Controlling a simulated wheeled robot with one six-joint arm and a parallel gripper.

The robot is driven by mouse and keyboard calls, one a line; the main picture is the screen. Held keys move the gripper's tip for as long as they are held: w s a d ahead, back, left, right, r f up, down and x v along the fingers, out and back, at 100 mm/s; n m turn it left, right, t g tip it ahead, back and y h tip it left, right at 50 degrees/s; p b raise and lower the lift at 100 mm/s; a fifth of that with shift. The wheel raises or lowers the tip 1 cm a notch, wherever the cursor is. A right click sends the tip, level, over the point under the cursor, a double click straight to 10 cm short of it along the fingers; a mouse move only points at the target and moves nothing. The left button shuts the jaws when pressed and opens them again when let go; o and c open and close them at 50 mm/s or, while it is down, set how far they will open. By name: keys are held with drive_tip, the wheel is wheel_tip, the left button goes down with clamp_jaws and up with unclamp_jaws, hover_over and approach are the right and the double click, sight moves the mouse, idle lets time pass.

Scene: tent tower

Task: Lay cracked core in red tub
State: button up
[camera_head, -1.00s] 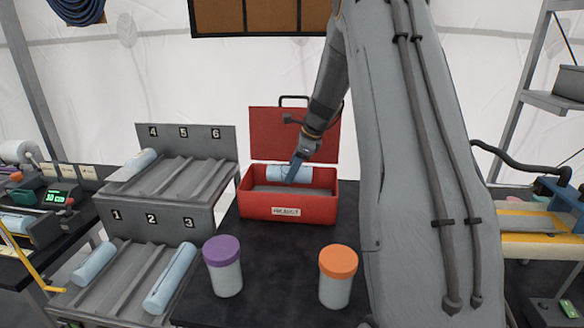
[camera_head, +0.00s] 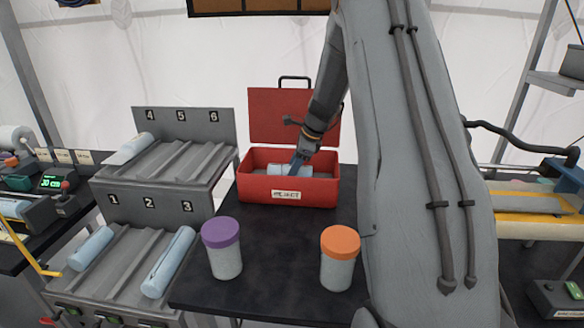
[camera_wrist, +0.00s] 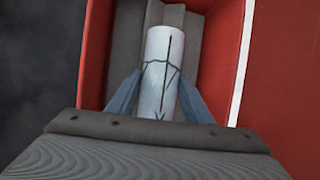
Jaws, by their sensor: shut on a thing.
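The cracked core (camera_wrist: 162,65) is a pale blue-white cylinder with a black line along it and a jagged dark crack across it. My gripper (camera_wrist: 160,98) is shut on it, one blue finger on each side. In the head view the core (camera_head: 283,170) lies level inside the open red tub (camera_head: 290,190), its lower side hidden by the front wall. My gripper (camera_head: 298,163) reaches down into the tub from above. The wrist view shows the tub's grey ribbed lining under the core; I cannot tell whether the core touches it.
A purple-lidded jar (camera_head: 222,250) and an orange-lidded jar (camera_head: 339,258) stand on the black table (camera_head: 280,240) before the tub. A numbered grey rack (camera_head: 170,185) with other cores stands left. The tub's raised lid (camera_head: 290,117) is behind my gripper.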

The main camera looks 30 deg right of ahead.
drive_tip(key=shift+f, duration=0.15)
idle(0.8)
drive_tip(key=o, duration=1.4)
drive_tip(key=shift+o, duration=0.2)
drive_tip(key=b+v, duration=0.1)
drive_tip(key=v, duration=0.6)
drive_tip(key=shift+s+r+b, duration=0.1)
drive_tip(key=shift+r+b, duration=0.3)
